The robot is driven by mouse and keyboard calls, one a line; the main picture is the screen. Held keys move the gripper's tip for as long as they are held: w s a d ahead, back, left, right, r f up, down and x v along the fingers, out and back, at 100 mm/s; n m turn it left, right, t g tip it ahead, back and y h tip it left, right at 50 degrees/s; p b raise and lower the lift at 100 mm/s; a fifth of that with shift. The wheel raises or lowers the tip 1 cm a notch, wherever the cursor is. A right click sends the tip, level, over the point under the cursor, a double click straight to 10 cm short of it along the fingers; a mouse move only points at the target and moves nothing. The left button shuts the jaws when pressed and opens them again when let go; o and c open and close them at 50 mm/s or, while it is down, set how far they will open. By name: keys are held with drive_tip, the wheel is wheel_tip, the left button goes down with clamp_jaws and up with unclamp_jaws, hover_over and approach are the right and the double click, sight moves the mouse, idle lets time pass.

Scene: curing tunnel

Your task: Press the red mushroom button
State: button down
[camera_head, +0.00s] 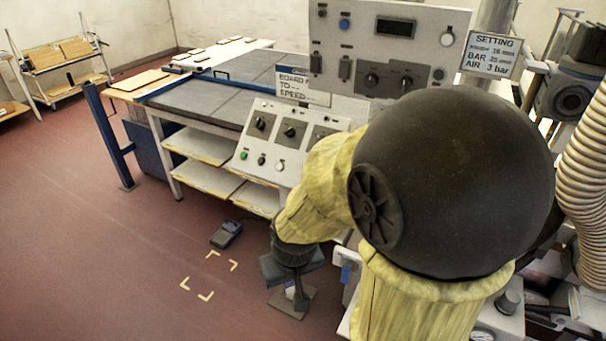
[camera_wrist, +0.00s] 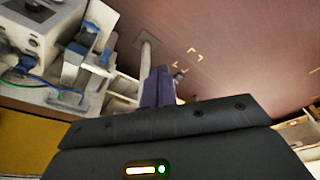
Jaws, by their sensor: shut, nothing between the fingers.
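I cannot make out a red mushroom button in either view; my large dark arm joint and yellow-sleeved links cover much of the right side in the head view. A sloped grey control panel (camera_head: 297,137) carries dark knobs and a row of small buttons, one of them green (camera_head: 243,155). My gripper (camera_head: 290,291) hangs low in front of the machine, left of my arm. In the wrist view its purplish fingers (camera_wrist: 157,88) are together and empty, pointing towards the floor side, with nothing touching them that I can see.
An upright panel (camera_head: 385,45) with dials and a blue button stands behind my arm. A ribbed hose (camera_head: 588,165) is at the right. A foot pedal (camera_head: 226,234) lies on open red floor. The wrist view shows a grey box (camera_wrist: 38,28) and blue-and-white fittings (camera_wrist: 80,58) at left.

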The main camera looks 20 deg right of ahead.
drive_tip(key=shift+s, duration=0.1)
drive_tip(key=w+f+m+t+b, duration=0.3)
drive_tip(key=w+t+b, duration=0.25)
drive_tip(key=w, duration=1.25)
drive_tip(key=w+d+m+t+h+b, duration=0.3)
drive_tip(key=w+d+m+h+b, duration=0.2)
drive_tip(key=h, duration=0.9)
drive_tip(key=w+d+m, duration=0.2)
drive_tip(key=w+d, duration=0.2)
drive_tip(key=w, duration=0.2)
drive_tip(key=shift+d, duration=0.25)
